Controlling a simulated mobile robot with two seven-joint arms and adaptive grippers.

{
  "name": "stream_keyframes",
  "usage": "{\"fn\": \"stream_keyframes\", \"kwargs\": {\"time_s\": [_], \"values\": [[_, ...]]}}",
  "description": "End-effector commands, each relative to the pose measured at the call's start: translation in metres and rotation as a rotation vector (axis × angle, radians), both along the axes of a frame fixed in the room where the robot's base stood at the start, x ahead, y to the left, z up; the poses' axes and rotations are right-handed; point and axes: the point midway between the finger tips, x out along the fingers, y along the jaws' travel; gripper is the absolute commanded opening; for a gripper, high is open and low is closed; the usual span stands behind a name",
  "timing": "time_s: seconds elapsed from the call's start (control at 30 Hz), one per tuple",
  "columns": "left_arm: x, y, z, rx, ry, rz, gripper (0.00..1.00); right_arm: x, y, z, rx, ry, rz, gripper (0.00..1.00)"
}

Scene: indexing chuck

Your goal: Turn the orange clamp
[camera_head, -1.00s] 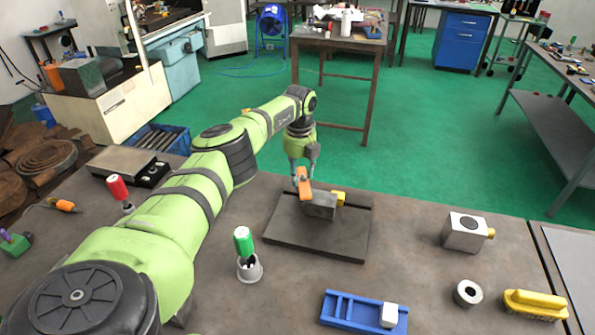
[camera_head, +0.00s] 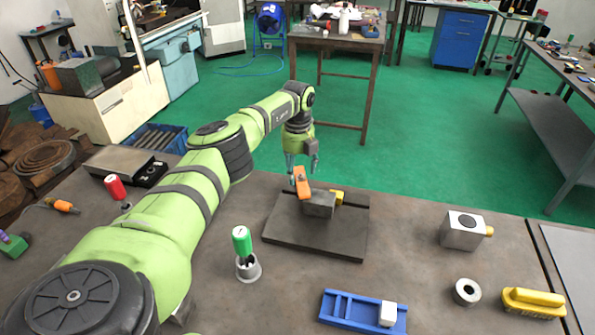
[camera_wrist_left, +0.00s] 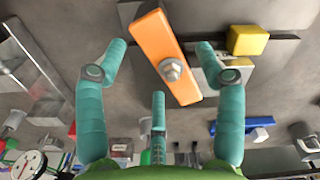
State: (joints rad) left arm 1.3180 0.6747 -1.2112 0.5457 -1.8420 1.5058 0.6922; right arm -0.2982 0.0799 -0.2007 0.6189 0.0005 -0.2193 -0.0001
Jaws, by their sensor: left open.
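The orange clamp (camera_head: 302,183) is a flat bar on the grey block of the chuck (camera_head: 319,205), which stands on a dark base plate (camera_head: 290,240). A yellow part (camera_head: 337,197) sits at the block's right side. My left gripper (camera_head: 303,167) is just above and behind the clamp, fingers spread. In the left wrist view the clamp (camera_wrist_left: 163,45) lies slanted, with a bolt head (camera_wrist_left: 171,70) on it. There my left gripper (camera_wrist_left: 160,58) has two fingers on either side of the clamp and a third below; nothing is held. My right gripper is out of view.
A blue tray (camera_head: 340,306) with a white block, a metal ring (camera_head: 467,292), a yellow brush (camera_head: 534,303) and a grey block (camera_head: 464,232) lie right. The bench between them is bare.

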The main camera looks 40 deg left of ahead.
Motion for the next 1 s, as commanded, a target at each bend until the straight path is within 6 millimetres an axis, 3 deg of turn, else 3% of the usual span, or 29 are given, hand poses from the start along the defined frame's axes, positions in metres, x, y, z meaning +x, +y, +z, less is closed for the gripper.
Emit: {"fn": "stream_keyframes", "kwargs": {"time_s": [0.3, 0.5, 0.7, 1.0], "values": [[0.001, 0.001, 0.067, 0.0, -0.005, 0.001, 0.7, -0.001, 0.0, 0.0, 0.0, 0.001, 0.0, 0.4], [0.001, 0.0, 0.098, 0.001, -0.002, 0.001, 0.7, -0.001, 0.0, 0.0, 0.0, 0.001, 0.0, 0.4], [0.0, 0.0, 0.11, 0.001, 0.001, 0.0, 0.7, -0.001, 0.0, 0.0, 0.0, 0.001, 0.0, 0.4], [0.0, 0.0, 0.11, 0.0, 0.001, 0.0, 0.7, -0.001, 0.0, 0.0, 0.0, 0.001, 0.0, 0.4]]}}
